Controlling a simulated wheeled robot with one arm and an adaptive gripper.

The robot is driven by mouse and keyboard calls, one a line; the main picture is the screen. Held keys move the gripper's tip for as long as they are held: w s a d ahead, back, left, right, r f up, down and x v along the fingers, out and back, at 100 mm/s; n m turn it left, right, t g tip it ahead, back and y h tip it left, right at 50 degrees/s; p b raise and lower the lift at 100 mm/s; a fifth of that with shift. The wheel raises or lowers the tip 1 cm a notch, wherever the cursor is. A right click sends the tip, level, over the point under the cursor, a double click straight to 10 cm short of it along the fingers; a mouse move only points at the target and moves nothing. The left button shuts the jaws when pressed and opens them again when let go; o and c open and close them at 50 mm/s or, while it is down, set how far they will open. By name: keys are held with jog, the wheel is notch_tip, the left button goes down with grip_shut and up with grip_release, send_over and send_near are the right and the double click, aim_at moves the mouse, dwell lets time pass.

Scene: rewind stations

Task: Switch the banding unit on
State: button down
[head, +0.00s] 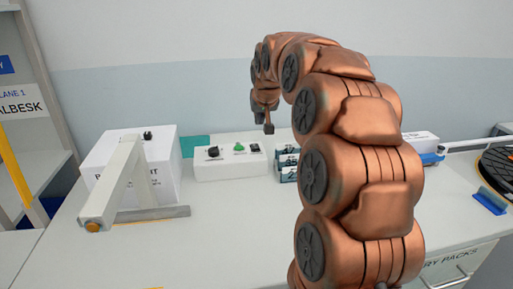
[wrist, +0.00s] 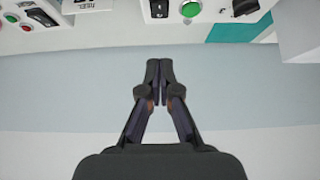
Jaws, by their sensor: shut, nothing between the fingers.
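A white control box (head: 230,169) stands on the bench left of my arm in the head view. On it are a black knob (head: 213,153), a green button (head: 239,147) and a black rocker switch (head: 254,148). The wrist view shows these controls upside down at the top edge: rocker (wrist: 158,9), green button (wrist: 190,8), knob (wrist: 245,7). I cannot tell from any label which unit is the banding unit, or the rocker's position. My gripper (head: 268,128) is shut and empty, near the box's right end; its fingertips (wrist: 158,70) are apart from the controls.
Another panel with a red button (wrist: 25,27) shows in the wrist view. The front bench is clear.

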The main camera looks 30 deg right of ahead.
dwell(0.3)
jog(key=p, duration=0.1)
send_over(256, 148)
notch_tip(256, 148, down, 8)
jog(key=shift+s+f, duration=0.1)
jog(key=shift+s, duration=0.05)
jog(key=f, duration=0.2)
jog(key=shift+s+a+f, duration=0.15)
jog(key=shift+s+f, duration=0.15)
jog(key=shift+f+p, duration=0.3)
jog(key=shift+f, duration=0.2)
jog(key=shift+f, duration=0.1)
jog(key=shift+s+a+f+t+b, duration=0.15)
jog(key=shift+f+t+b, duration=0.3)
jog(key=shift+b, duration=0.55)
jog(key=shift+r, duration=0.15)
jog(key=shift+r, duration=0.1)
jog(key=shift+r, duration=0.75)
